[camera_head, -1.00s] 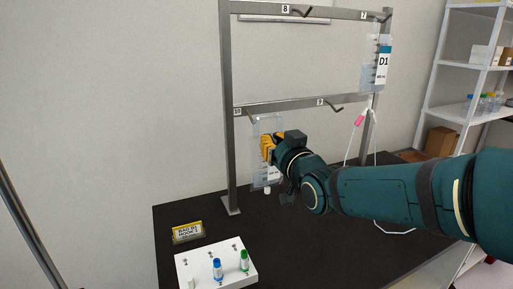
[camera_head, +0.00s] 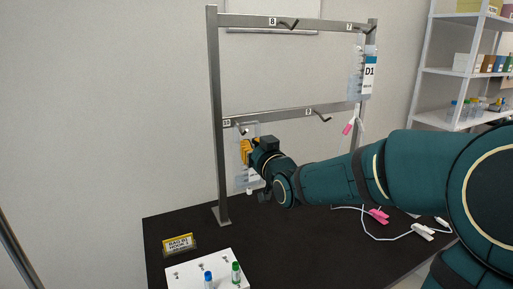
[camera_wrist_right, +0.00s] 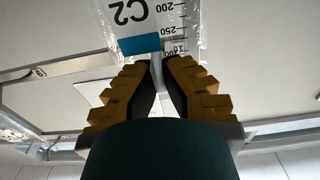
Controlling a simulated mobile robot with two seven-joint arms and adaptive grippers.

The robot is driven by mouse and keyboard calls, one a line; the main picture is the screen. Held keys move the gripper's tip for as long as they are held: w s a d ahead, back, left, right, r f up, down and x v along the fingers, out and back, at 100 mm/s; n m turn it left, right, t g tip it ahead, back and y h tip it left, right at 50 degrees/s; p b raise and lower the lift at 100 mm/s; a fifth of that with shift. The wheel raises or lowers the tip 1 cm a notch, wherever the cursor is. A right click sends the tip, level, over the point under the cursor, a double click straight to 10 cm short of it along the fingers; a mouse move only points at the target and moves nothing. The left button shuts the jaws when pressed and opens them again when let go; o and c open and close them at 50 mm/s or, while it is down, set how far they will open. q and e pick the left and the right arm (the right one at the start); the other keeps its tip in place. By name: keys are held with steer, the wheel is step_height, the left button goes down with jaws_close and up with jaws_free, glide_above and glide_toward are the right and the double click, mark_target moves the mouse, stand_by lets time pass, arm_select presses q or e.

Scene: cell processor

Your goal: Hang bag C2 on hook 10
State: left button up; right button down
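Bag C2, a clear pouch with a blue-and-white label, hangs from my right gripper (camera_head: 246,151) in the head view; its lower part (camera_head: 243,182) shows below the fingers. In the right wrist view the bag (camera_wrist_right: 185,22) shows its C2 label upside down, and the yellow-padded fingers (camera_wrist_right: 160,62) are closed on it. Hook 10 (camera_head: 241,129) sticks out from the lower rail by the left post. The bag's top edge is right beside this hook. I cannot tell whether the hook passes through the bag. My left gripper is not in view.
Bag D1 (camera_head: 370,72) hangs from hook 7 at upper right. Hook 8 (camera_head: 289,25) and hook 9 (camera_head: 320,116) are empty. A white rack (camera_head: 218,262) with capped vials and a yellow sign (camera_head: 178,243) stand on the black table. Tubing with pink clamps (camera_head: 378,215) lies at right.

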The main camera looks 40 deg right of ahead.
steer(key=shift+w+d+f, duration=0.1)
steer(key=shift+w+d, duration=0.15)
steer(key=shift+w, duration=0.45)
steer(key=shift+w+d+f+b, duration=0.25)
steer(key=shift+w+f+b, duration=0.65)
steer(key=shift+f+b, duration=0.25)
steer(key=shift+f, duration=0.2)
steer(key=shift+c, duration=2.3)
jaws_free()
steer(key=v, duration=0.7)
